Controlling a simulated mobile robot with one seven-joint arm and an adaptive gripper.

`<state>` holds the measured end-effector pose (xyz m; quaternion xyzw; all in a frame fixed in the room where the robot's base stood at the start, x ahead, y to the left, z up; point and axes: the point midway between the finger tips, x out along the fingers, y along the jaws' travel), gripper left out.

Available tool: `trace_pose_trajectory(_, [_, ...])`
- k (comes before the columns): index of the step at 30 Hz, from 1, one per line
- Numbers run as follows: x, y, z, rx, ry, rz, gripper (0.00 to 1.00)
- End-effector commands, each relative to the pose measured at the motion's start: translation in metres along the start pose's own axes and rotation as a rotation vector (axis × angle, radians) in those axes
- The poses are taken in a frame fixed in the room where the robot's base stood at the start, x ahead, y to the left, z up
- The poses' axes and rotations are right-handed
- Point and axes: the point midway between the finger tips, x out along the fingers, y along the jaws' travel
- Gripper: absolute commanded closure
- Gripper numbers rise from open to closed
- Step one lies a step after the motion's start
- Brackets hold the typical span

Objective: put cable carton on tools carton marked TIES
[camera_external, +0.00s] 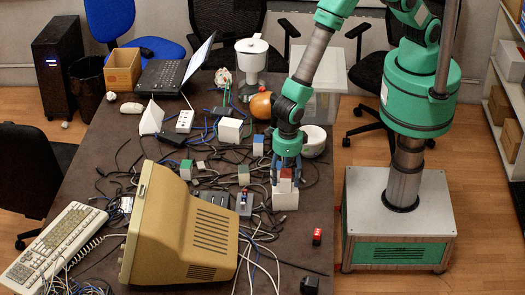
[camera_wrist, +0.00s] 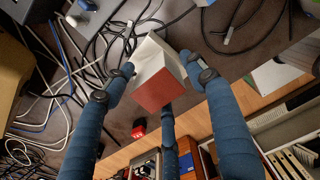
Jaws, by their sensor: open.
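A small carton with a red top (camera_external: 286,173) is between the fingers of my gripper (camera_external: 287,178), just above a larger white carton (camera_external: 285,199) on the dark table. I cannot tell whether the two cartons touch. In the wrist view the red face (camera_wrist: 160,91) is nearest the camera, with white surfaces (camera_wrist: 153,54) behind it. My gripper (camera_wrist: 160,82) is open, its blue fingers around the red-topped carton. No TIES marking can be read on the white carton from here.
A small red box (camera_external: 317,236) lies to the right, near the table edge. An old beige monitor (camera_external: 185,225) is at front left. Loose cables cover much of the table.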

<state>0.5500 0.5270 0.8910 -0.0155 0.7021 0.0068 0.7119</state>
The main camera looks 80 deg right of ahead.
Motion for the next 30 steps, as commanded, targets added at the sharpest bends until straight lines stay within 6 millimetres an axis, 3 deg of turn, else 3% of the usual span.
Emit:
trace_pose_trajectory(8, [-0.025,0.001,0.001,0.0,-0.002,0.002,0.44])
trace_pose_trajectory(21, [-0.093,0.001,0.001,0.0,-0.002,0.002,0.44])
trace_pose_trajectory(30, [-0.117,0.0,0.0,0.0,0.0,0.0,0.44])
